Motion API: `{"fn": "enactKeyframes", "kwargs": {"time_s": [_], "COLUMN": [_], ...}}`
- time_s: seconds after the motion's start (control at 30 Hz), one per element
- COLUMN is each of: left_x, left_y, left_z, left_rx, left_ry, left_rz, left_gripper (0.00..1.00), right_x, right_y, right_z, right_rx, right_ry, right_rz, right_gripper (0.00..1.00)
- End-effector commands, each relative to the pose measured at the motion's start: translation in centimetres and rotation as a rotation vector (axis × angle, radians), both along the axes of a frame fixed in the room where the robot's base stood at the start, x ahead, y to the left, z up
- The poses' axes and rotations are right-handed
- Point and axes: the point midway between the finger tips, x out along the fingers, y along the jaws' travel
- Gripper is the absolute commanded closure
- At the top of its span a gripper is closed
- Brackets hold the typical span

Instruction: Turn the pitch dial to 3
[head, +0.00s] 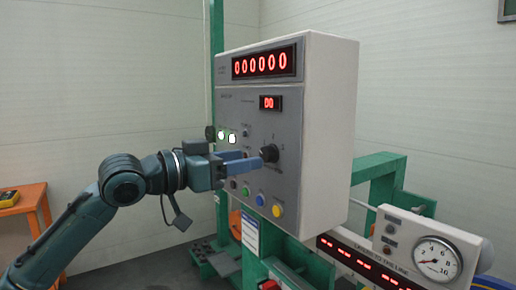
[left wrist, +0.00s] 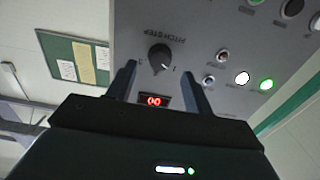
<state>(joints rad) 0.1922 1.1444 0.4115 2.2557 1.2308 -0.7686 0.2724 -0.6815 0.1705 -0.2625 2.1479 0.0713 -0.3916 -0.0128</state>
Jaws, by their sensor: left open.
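The pitch dial (head: 269,152) is a black round knob on the grey front panel of the control box (head: 325,140). In the left wrist view the dial (left wrist: 159,56) sits under the "PITCH STEP" lettering, with a pale pointer mark on its lower-right side; the number it points to is too small to tell. My left gripper (head: 255,161) is in front of the panel, close to the dial. In the left wrist view the fingers of my left gripper (left wrist: 160,70) are apart, one on each side of the dial; contact cannot be told. My right gripper is out of view.
A small red display (head: 270,102) reads 00 above the dial, and a larger one (head: 264,63) reads zeros. Coloured buttons (head: 260,200) sit below the dial, and lit white and green ones (head: 226,136) to its left. A gauge (head: 437,259) stands lower right.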

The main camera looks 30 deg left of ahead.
Motion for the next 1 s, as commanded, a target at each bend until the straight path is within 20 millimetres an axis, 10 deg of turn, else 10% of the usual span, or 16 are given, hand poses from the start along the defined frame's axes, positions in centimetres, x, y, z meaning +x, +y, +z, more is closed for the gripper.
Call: {"fn": "enactKeyframes", "kwargs": {"time_s": [0.8, 1.0], "left_x": [4.1, 4.1], "left_y": [-1.7, -1.7], "left_z": [0.0, 0.0], "left_rx": [0.000, 0.000], "left_ry": [-0.001, 0.000], "left_rz": [0.000, 0.000], "left_gripper": [0.48, 0.65], "right_x": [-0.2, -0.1], "right_y": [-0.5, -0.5], "right_z": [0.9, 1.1], "right_rx": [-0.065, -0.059], "right_ry": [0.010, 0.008], "right_rz": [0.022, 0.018], "right_gripper": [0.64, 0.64]}}
